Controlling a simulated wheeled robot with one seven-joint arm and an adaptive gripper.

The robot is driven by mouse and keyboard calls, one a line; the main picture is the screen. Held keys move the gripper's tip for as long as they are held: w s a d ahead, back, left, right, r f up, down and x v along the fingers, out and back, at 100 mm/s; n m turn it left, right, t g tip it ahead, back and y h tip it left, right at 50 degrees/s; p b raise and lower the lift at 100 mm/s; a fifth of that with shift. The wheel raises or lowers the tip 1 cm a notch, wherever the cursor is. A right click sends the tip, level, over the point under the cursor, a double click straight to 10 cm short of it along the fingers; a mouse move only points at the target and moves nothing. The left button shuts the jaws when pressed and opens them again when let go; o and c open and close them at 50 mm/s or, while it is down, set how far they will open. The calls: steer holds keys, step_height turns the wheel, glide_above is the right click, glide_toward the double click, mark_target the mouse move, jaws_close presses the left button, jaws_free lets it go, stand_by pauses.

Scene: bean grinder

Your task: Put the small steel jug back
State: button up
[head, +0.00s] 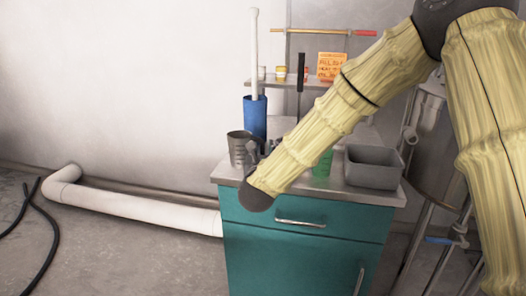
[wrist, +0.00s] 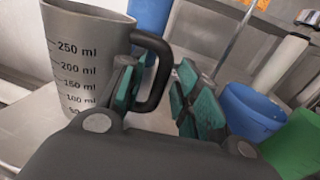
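The small steel jug (head: 237,150) stands upright at the left end of the counter. In the wrist view the jug (wrist: 82,62) shows dark millilitre marks and a black handle (wrist: 163,62) on its right side. My gripper (wrist: 158,95) is at the handle, with its teal-padded fingers apart. The left finger is between the jug's body and the handle, and the right finger is outside the handle. A small gap shows between the handle and the right finger. In the head view my gripper (head: 254,151) is beside the jug, partly hidden by my arm.
A tall blue container (head: 255,118) with a white rod stands behind the jug. A green cup (head: 323,164) and a grey bin (head: 373,168) are on the right of the counter. A blue cup (wrist: 250,108) shows in the wrist view. A shelf (head: 312,86) hangs behind.

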steer(key=shift+r, duration=0.25)
steer(key=s+a+p, duration=0.1)
steer(key=s, duration=1.1)
steer(key=shift+a+f, duration=0.15)
steer(key=shift+a, duration=0.25)
